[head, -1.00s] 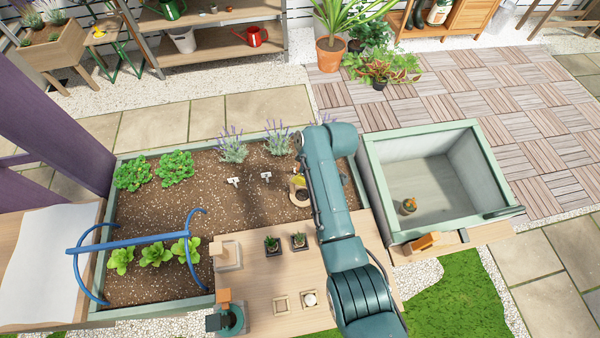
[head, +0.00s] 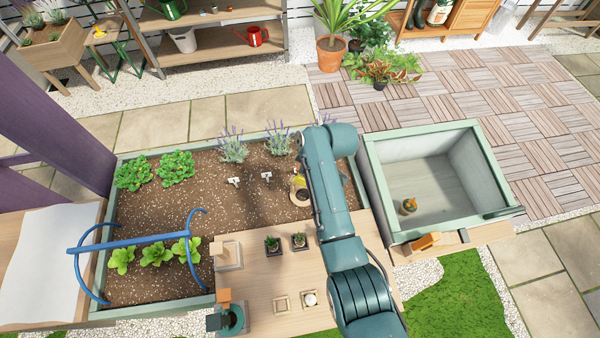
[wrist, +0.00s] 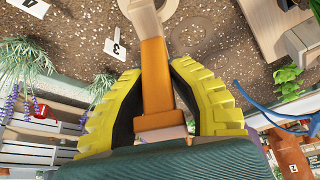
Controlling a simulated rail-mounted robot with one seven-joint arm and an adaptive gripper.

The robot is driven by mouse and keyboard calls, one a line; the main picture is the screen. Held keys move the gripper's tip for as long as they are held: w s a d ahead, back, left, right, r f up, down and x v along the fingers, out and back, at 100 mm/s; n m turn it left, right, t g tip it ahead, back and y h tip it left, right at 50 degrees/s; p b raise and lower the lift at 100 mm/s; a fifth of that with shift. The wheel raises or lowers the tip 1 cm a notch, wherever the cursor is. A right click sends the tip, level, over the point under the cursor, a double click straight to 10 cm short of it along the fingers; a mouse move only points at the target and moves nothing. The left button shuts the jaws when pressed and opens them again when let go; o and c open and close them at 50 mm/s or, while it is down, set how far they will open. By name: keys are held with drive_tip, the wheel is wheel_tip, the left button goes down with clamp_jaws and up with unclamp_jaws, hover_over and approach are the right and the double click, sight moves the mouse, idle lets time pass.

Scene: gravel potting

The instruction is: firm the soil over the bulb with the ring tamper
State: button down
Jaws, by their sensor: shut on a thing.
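My gripper (wrist: 156,75) is shut on the orange handle of the ring tamper (wrist: 155,95), with a yellow pad on each side. The tamper's pale ring end (wrist: 150,8) points away from the gripper over the soil and is cut off by the top edge of the wrist view. In the head view the ring tamper (head: 301,194) is at the right part of the brown soil bed (head: 250,207), beside my arm. I cannot tell whether the ring touches the soil. The bulb is not visible.
Two white markers (head: 233,181) (head: 266,176) and lavender (head: 233,147) stand left of and behind the tamper. Small potted cacti (head: 272,244) sit on the wooden ledge in front. A blue-handled hoop (head: 135,243) spans the bed's left. An open grey bin (head: 432,180) is on the right.

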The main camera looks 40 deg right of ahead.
drive_tip(key=shift+s+r+p, duration=0.1)
drive_tip(key=shift+r+p, duration=4.5)
drive_tip(key=shift+r, duration=0.45)
drive_tip(key=shift+f, duration=0.1)
